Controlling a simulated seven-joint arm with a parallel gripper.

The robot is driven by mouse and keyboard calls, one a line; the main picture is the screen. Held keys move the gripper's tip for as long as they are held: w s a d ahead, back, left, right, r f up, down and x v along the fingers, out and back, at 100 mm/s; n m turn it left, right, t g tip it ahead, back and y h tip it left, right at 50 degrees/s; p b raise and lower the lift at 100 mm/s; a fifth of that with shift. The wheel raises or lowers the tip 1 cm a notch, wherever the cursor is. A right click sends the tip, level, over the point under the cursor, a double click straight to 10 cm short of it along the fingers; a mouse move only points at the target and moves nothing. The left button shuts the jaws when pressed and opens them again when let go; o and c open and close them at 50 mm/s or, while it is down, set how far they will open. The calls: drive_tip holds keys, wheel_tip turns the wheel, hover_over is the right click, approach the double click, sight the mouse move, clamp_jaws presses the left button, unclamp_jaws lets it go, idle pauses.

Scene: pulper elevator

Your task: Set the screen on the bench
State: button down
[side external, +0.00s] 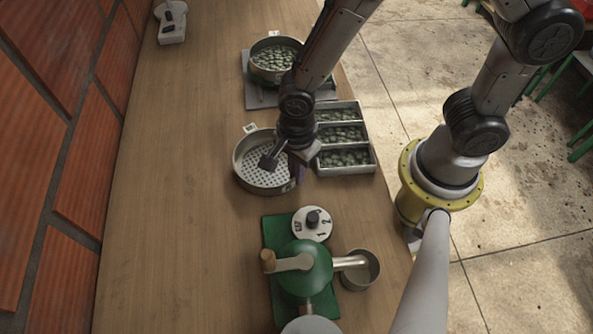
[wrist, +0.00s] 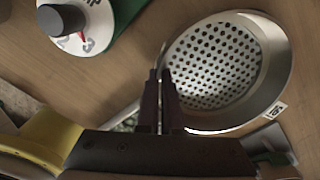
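The screen (side external: 262,165) is a round metal pan with a perforated floor and a small label tab on its rim. It lies about level over the middle of the bench (side external: 180,180); I cannot tell whether it touches the wood. My gripper (side external: 297,172) is at its right rim, pointing down. In the wrist view the screen (wrist: 215,70) fills the right half. My two dark fingers (wrist: 160,88) are close together with a thin gap at its near rim, and look shut on that rim. The fingertips partly hide the contact.
A green hand-cranked pulper (side external: 305,270) with a numbered dial (side external: 312,223) and a metal cup (side external: 360,270) stands in front. A three-part tray (side external: 345,160) of green beans is close right. A pan of beans (side external: 275,60) sits on a plate behind.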

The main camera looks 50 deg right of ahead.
drive_tip(key=shift+f, duration=0.15)
drive_tip(key=c, duration=1.1)
unclamp_jaws()
wheel_tip(320, 180, up, 11)
drive_tip(key=s+d+r+n+t, duration=0.2)
drive_tip(key=d+r+n, duration=0.2)
drive_tip(key=d+n, duration=0.1)
drive_tip(key=s+d+r+n+t, duration=0.1)
drive_tip(key=s+d+r+n, duration=0.2)
drive_tip(key=d+r+n, duration=0.2)
drive_tip(key=s+d+r+n+t, duration=0.2)
drive_tip(key=d+r+n, duration=0.3)
drive_tip(key=n, duration=0.4)
drive_tip(key=shift+s+d+t, duration=0.3)
drive_tip(key=shift+s+d, duration=0.2)
drive_tip(key=shift+d, duration=0.15)
